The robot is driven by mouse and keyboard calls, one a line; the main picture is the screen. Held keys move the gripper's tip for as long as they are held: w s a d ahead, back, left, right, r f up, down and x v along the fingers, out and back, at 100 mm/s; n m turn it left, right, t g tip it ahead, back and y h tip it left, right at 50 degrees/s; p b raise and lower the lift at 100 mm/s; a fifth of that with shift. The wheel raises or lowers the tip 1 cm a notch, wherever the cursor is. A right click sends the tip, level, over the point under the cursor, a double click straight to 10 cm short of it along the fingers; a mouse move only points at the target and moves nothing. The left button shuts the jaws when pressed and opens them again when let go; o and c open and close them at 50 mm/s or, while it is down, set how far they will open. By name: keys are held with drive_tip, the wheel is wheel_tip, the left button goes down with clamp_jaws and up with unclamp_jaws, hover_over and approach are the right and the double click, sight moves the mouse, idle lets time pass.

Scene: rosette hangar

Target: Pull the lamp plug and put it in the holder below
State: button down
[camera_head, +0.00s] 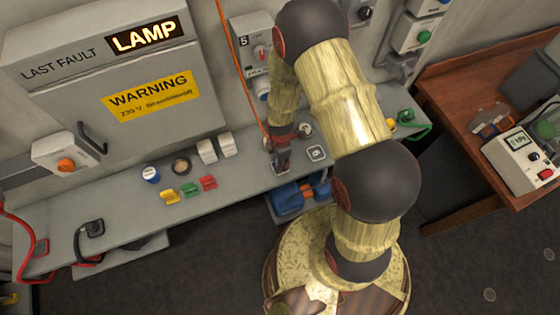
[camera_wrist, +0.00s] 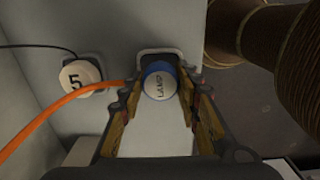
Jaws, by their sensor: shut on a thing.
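My gripper (camera_head: 281,162) is low at the grey shelf (camera_head: 243,165), below the wall box marked 5 (camera_head: 251,40). In the wrist view its two fingers stand on either side of the lamp plug (camera_wrist: 158,86) and are shut on it. The plug has a white end marked LAMP and a blue ring. A pale rounded plate (camera_wrist: 157,54) shows behind the plug; I cannot tell whether the plug is seated in it or just above it. An orange cable (camera_head: 236,62) runs down from the top to my gripper. In the head view the gripper hides the plug.
A white cap marked 5 (camera_wrist: 79,77) with a black cable is left of my fingers. Coloured blocks (camera_head: 189,190) and a blue-capped item (camera_head: 150,174) sit left. A wooden desk (camera_head: 455,120) stands right.

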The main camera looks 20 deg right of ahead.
drive_tip(key=shift+f+b, duration=0.45)
idle(0.4)
drive_tip(key=c, duration=1.2)
unclamp_jaws()
wheel_tip(320, 180, up, 12)
